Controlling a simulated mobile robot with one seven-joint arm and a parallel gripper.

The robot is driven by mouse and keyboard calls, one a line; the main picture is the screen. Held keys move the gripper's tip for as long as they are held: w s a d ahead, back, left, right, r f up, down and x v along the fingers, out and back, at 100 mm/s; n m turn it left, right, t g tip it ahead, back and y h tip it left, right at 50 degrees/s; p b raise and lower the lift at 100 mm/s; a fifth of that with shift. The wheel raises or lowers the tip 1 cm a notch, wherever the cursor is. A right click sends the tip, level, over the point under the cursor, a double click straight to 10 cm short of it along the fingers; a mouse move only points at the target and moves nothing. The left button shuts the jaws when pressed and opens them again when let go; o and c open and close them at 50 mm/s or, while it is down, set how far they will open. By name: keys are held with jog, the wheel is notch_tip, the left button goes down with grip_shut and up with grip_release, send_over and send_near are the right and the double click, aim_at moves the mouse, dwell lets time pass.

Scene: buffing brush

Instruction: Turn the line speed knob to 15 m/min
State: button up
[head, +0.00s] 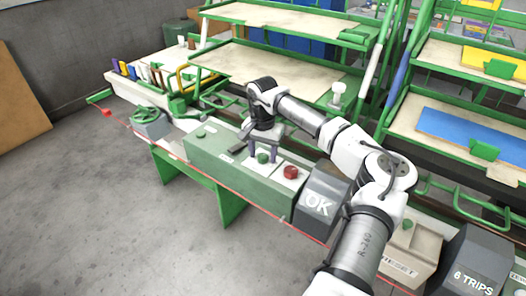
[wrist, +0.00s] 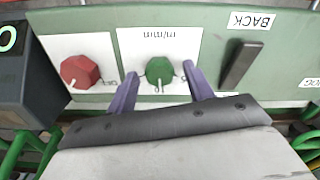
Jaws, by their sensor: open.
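The line speed knob (wrist: 159,72) is green and sits on a white plate marked "m/min" (wrist: 160,38). Its white pointer points toward the bottom of the wrist view. The scale numbers are mostly hidden or too small to read. My gripper (wrist: 158,88) is open, with one purple finger on each side of the green knob. I cannot tell whether either finger touches it. In the head view the green knob (head: 263,158) shows below my gripper (head: 262,155), which points down at the panel.
A red knob (wrist: 80,72) is on the plate beside it. A dark lever (wrist: 240,65) stands on the other side, near a "BACK" label (wrist: 250,21). A dark display box marked "OK" (head: 320,204) stands close to the panel's right end. A green-rimmed table (head: 270,72) is behind.

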jog(key=shift+c, duration=0.3)
jog(key=c, duration=0.9)
jog(key=shift+m, duration=0.3)
jog(key=m+b, duration=0.2)
jog(key=m, duration=0.3)
jog(key=shift+d, duration=0.1)
jog(key=m+b, duration=0.1)
jog(key=m, duration=0.5)
jog(key=shift+r+m, duration=0.1)
jog(key=shift+m, duration=0.2)
jog(key=o, duration=1)
jog(key=shift+c, duration=0.2)
